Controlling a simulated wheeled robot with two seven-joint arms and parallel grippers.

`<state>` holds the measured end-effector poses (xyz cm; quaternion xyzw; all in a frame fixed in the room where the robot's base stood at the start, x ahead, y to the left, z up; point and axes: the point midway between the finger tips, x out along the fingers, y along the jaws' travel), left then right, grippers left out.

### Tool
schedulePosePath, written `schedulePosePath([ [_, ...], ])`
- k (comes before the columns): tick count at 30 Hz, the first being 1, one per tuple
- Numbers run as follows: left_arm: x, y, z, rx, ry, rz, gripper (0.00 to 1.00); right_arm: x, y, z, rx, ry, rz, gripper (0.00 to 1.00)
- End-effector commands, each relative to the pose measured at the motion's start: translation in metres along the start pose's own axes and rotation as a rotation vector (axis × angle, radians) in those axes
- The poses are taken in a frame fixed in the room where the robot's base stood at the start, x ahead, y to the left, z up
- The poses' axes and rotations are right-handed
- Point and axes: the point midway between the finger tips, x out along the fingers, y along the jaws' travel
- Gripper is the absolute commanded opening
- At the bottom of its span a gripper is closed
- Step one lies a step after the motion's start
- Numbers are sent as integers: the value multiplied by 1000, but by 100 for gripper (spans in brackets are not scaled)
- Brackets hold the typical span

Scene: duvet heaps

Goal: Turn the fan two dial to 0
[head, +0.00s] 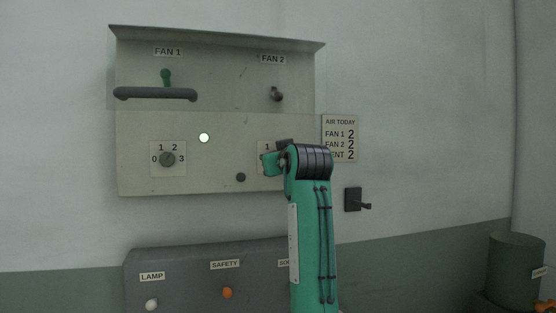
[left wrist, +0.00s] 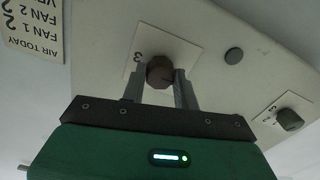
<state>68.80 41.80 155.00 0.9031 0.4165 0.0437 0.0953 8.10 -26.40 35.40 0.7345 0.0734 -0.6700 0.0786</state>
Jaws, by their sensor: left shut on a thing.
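The fan two dial (left wrist: 160,72) is a dark brown knob on a white number plate (left wrist: 176,46), seen upside down in the left wrist view. My left gripper (left wrist: 158,80) has its two fingers on either side of this knob and is shut on it. Only the 3 on the plate reads clearly there; I cannot tell where the dial points. In the head view the plate (head: 263,147) sits below the FAN 2 label, and my left gripper (head: 277,158) and wrist hide the knob and most numbers. My right gripper is not in view.
The fan one dial (head: 168,158) is at the left of the panel (head: 220,180), with a lit round lamp (head: 204,138) and dark button (head: 241,177) between. A clear cover with a grey handle (head: 155,94) is above. An AIR TODAY sign (head: 340,138) and wall switch (head: 353,200) are right.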

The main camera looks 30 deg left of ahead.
Motion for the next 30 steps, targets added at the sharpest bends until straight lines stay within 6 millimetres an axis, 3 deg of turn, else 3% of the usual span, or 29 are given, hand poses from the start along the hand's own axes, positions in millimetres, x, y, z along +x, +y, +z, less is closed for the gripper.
schedulePosePath([
  [9, 0, 0, 2, 0, -5, -1, 8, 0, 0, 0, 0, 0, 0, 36],
  [10, 0, 0, 2, 0, -5, -1, 36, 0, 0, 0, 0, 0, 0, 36],
  [13, 0, 0, 2, 0, -4, 0, 52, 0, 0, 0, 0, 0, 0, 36],
  [23, -4, 0, 1, -1, 0, 0, 52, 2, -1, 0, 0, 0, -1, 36],
  [30, -42, 0, 4, -3, 1, 3, 52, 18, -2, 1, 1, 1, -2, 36],
])
